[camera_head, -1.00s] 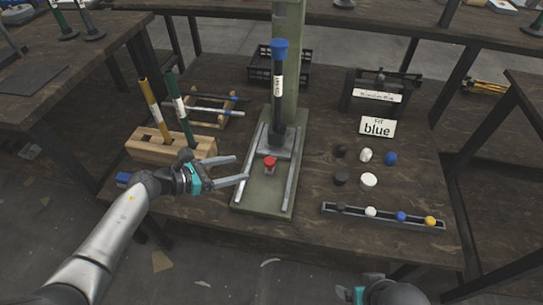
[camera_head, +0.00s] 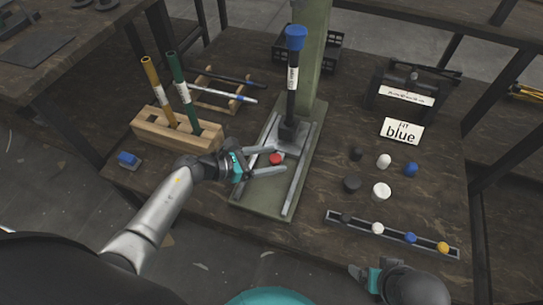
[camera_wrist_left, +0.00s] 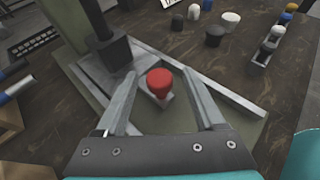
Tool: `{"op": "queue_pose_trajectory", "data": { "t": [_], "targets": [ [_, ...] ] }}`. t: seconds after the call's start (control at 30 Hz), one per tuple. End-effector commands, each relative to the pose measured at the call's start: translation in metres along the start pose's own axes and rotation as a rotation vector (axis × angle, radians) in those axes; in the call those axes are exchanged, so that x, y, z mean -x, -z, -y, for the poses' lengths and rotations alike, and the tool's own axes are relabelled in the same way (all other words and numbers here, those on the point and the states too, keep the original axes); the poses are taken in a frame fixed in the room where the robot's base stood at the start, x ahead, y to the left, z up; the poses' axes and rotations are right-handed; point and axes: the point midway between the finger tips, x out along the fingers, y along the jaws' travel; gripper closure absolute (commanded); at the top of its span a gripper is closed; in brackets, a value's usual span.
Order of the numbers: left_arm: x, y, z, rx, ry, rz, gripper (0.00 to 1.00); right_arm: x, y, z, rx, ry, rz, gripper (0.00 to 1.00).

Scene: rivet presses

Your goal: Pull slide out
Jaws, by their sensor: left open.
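The slide is a grey plate (camera_wrist_left: 152,97) with a red knob (camera_head: 277,159), lying between two metal rails (camera_head: 298,180) on the green press base (camera_head: 262,205). The knob also shows in the left wrist view (camera_wrist_left: 160,82), between my fingers. My left gripper (camera_head: 279,160) is open, with one finger on each side of the knob; a gap shows on both sides. The black ram (camera_head: 291,90) with its blue cap (camera_head: 296,38) stands upright behind the knob. My right gripper (camera_head: 366,281) is at the bottom edge, and its fingers are not clear.
A wooden block (camera_head: 178,132) with yellow and green tools stands to the left, with a rod rack (camera_head: 217,95) behind it. A small blue item (camera_head: 129,159) lies near the left edge.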

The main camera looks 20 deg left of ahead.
Motion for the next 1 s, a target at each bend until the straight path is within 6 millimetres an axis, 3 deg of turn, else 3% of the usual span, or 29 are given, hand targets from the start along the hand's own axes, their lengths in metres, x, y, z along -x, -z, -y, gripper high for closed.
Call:
{"op": "queue_pose_trajectory", "data": {
  "t": [0.07,0.63,1.0],
  "targets": [
    [0.0001,-0.0001,-0.0001,0.0,0.0,0.0,0.36,0.0,-0.0004,0.0,0.0,0.0,0.0,0.12],
    [0.0,-0.0005,0.0,0.0,0.001,0.001,1.0,0.0001,0.0007,0.0,0.0,0.0,-0.005,0.12],
    [-0.0002,-0.0007,0.0002,0.0,0.001,0.001,1.0,0.0,0.0006,0.0001,0.001,0.0,-0.004,0.12]
  ]
}}
